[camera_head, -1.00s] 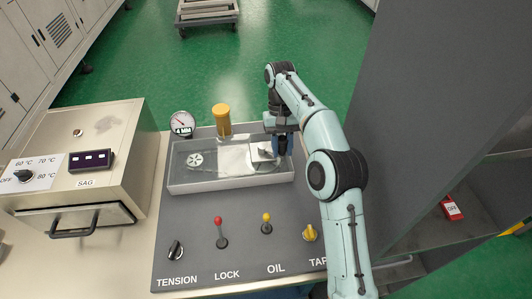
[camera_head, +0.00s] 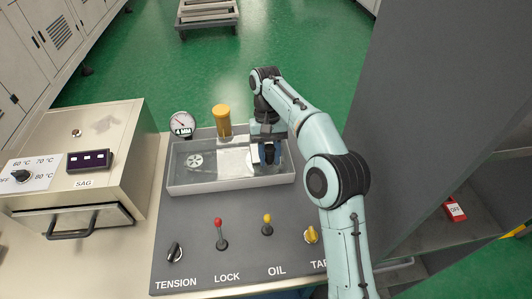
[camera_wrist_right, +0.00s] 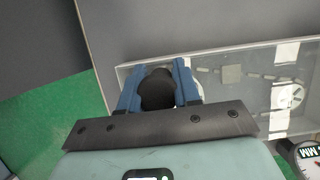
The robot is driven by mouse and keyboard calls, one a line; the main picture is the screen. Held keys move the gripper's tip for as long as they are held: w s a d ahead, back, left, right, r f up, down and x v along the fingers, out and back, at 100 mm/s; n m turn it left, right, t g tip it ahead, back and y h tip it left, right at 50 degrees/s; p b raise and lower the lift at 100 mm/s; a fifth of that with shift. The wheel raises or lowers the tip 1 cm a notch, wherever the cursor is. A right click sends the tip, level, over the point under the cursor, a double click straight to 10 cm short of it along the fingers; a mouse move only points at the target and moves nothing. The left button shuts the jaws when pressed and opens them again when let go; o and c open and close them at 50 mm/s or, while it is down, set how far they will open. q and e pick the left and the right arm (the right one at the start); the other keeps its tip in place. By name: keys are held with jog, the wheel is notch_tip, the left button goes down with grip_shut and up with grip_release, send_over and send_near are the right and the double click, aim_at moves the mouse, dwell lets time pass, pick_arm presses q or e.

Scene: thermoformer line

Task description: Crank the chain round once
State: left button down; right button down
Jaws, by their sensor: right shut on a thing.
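The chain (camera_wrist_right: 260,75) lies in a pale, shallow tray (camera_head: 230,184) on the grey panel; its links show in the right wrist view. A white spoked wheel (camera_head: 195,160) sits at the tray's left end and also shows in the wrist view (camera_wrist_right: 287,97). My right gripper (camera_head: 268,153) is low over the tray's right end, pointing down. In the wrist view its blue fingers (camera_wrist_right: 158,82) are shut on a black crank knob (camera_wrist_right: 158,92), one on each side. The gripper hides the crank arm and the right wheel. My left gripper is out of view.
In front are the tension knob (camera_head: 175,251), red lock lever (camera_head: 218,232), yellow oil lever (camera_head: 267,225) and yellow tap knob (camera_head: 311,235). A grey cabinet wall (camera_head: 440,90) rises at right.

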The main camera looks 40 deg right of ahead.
jog(key=shift+w+r, duration=0.2)
jog(key=shift+r, duration=0.05)
jog(key=shift+w+a+p, duration=0.2)
jog(key=shift+a+p, duration=0.1)
jog(key=shift+p, duration=0.1)
jog(key=shift+w+a+r+p, duration=0.1)
jog(key=shift+w+a+p, duration=0.25)
jog(key=shift+a+p, duration=0.15)
jog(key=c, duration=0.7)
grip_release()
jog(key=shift+w+f, duration=0.15)
jog(key=shift+f, duration=0.1)
jog(key=shift+d, duration=0.1)
